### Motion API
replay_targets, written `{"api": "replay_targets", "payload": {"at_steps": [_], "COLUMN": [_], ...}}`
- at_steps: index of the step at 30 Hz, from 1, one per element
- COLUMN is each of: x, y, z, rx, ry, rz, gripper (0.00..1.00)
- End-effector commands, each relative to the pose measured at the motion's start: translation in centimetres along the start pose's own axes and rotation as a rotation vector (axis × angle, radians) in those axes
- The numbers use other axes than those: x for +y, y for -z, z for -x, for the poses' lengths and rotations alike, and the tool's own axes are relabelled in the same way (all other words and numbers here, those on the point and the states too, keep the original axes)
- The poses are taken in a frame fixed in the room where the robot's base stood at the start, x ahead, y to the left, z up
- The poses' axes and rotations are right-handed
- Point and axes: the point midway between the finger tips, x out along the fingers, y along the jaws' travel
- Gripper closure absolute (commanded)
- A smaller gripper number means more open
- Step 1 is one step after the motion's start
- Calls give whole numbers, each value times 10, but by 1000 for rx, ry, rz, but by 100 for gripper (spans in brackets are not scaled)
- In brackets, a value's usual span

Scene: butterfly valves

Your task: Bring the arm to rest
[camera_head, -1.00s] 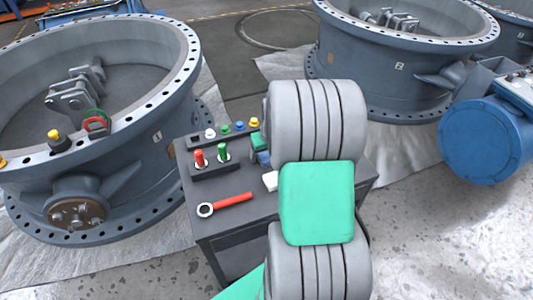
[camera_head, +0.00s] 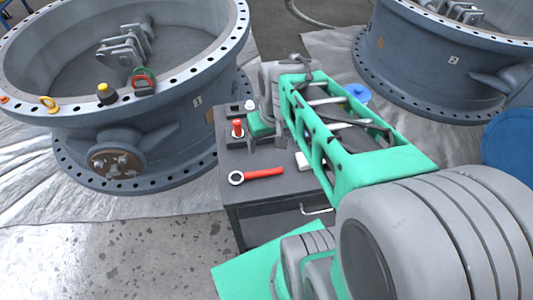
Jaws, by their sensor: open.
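My arm, grey and green, reaches from the lower right of the head view up and over the dark tool cart (camera_head: 265,212). My gripper (camera_head: 266,144) hangs at the arm's far end above the cart top. Its dark fingers stand apart with nothing seen between them. The arm hides the right part of the cart top.
A red-handled wrench (camera_head: 258,174), a red plug (camera_head: 237,128) and a white block (camera_head: 302,161) are on the cart. Valve 1 (camera_head: 180,120) stands close left, with a black-yellow knob (camera_head: 107,93) on its rim. Valve 2 (camera_head: 425,75) stands behind right. Speckled floor lies open lower left.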

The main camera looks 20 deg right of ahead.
Motion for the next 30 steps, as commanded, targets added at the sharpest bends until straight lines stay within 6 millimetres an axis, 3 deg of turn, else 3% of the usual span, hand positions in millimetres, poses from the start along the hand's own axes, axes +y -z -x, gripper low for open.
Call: {"api": "replay_targets", "payload": {"at_steps": [1, 3, 6, 16, 20, 25, 27, 30], "x": [-26, -47, -60, -61, -64, -70, -71, -71], "y": [-19, -43, -61, -62, -51, -30, -27, -27], "z": [4, 6, 6, 13, 52, 123, 134, 134], "rx": [-9, -26, -39, -42, -33, -10, -6, -6], "ry": [8, 14, 17, 17, 22, 33, 35, 35], "rz": [43, 76, 97, 98, 107, 128, 132, 132], "gripper": [25, 25, 25, 25, 25, 25, 25, 25]}}
